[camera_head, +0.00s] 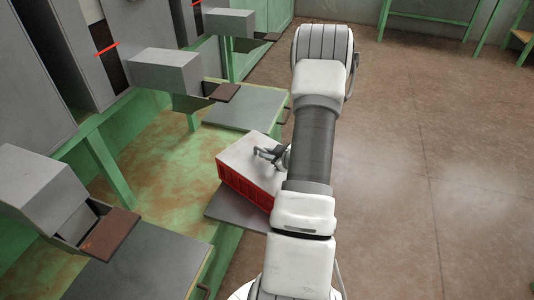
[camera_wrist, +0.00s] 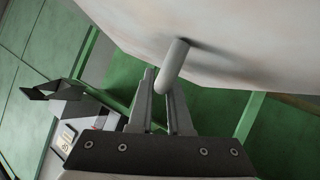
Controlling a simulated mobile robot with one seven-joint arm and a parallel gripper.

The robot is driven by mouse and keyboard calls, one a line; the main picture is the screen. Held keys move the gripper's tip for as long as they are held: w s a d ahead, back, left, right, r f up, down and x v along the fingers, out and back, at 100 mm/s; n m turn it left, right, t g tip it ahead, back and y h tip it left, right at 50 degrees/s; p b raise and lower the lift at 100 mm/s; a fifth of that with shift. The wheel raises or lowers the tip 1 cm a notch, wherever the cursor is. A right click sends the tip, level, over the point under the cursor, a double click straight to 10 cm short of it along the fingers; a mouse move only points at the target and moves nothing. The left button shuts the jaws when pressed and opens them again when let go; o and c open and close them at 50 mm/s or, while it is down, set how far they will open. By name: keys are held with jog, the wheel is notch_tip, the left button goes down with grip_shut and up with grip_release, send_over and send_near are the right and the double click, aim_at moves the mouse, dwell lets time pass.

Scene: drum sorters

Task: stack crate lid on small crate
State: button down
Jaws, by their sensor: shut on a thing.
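A red small crate (camera_head: 243,187) stands on a grey shelf plate beside my arm in the head view. The pale crate lid (camera_head: 246,151) covers its top as seen from here; whether it rests on the crate or hangs just above it, I cannot tell. My gripper (camera_head: 266,156) is at the lid's upper side. In the wrist view my gripper (camera_wrist: 160,100) is shut on the grey peg-like handle of the crate lid (camera_wrist: 235,40). My arm hides the right end of the crate and lid.
The grey shelf plate (camera_head: 230,212) sticks out from the green, worn bench (camera_head: 165,150). Another grey plate (camera_head: 245,108) lies behind. Grey boxes with brown flaps (camera_head: 165,72) project from the machines on the left. The brown floor (camera_head: 430,150) on the right is clear.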

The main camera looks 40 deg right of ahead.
jog(key=shift+f, duration=0.15)
jog(key=c, duration=0.8)
grip_release()
jog(key=shift+o, duration=0.2)
jog(key=shift+s+r, duration=0.35)
jog(key=shift+s, duration=0.1)
jog(key=p+v, duration=0.5)
jog(key=v, duration=1.1)
jog(key=shift+s, duration=0.15)
jog(key=shift+a+r, duration=0.1)
